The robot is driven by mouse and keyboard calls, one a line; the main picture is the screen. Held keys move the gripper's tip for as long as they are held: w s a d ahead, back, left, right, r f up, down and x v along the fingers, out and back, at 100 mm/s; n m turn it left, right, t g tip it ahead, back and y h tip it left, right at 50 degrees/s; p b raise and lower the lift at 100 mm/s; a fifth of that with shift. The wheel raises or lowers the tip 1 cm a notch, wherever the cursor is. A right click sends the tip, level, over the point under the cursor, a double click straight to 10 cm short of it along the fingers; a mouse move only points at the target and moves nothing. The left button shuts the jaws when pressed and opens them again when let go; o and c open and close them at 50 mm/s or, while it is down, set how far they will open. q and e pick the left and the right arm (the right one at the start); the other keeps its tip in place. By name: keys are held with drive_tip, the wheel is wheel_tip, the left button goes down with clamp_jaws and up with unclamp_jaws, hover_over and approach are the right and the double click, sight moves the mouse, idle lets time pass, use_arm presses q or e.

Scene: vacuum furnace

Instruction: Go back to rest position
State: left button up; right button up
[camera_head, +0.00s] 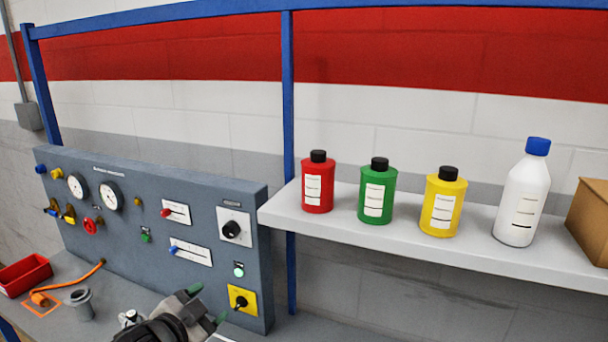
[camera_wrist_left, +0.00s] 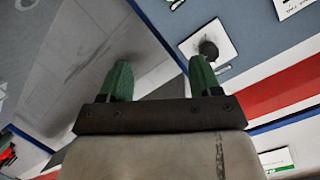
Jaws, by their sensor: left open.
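My left gripper (camera_head: 207,306) is at the bottom of the head view, in front of the lower right part of the grey control panel (camera_head: 150,215). Its two green fingertips stand apart with nothing between them. In the left wrist view the gripper (camera_wrist_left: 160,80) is also open and empty. Beyond its right finger, the panel's black knob (camera_wrist_left: 208,50) on a white plate shows. My right gripper is in neither view.
A yellow switch (camera_head: 242,299) and a lit green button (camera_head: 238,270) sit close to the gripper. A shelf (camera_head: 400,228) holds red (camera_head: 318,185), green (camera_head: 377,195), yellow (camera_head: 443,205) and white (camera_head: 522,200) bottles and a cardboard box (camera_head: 590,220). A red bin (camera_head: 25,275) stands left.

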use_arm(q)
drive_tip(key=s+f+n+g+y, duration=0.1)
drive_tip(key=s+f+n+g, duration=0.25)
drive_tip(key=s+f, duration=0.45)
drive_tip(key=s+f+n+g+y, duration=0.2)
drive_tip(key=s+f+g, duration=0.2)
drive_tip(key=s, duration=0.8)
drive_tip(key=s+f+n+g+y, duration=0.1)
drive_tip(key=s+f+n+g, duration=0.2)
drive_tip(key=s+f, duration=0.55)
wheel_tip(320, 180, down, 24)
drive_tip(key=s+g+b, duration=0.1)
drive_tip(key=s+g, duration=0.1)
drive_tip(key=s+a+f+b, duration=0.1)
drive_tip(key=s+a+f, duration=0.2)
drive_tip(key=s+f, duration=1.3)
drive_tip(key=shift+f+g, duration=0.35)
drive_tip(key=shift+f, duration=0.55)
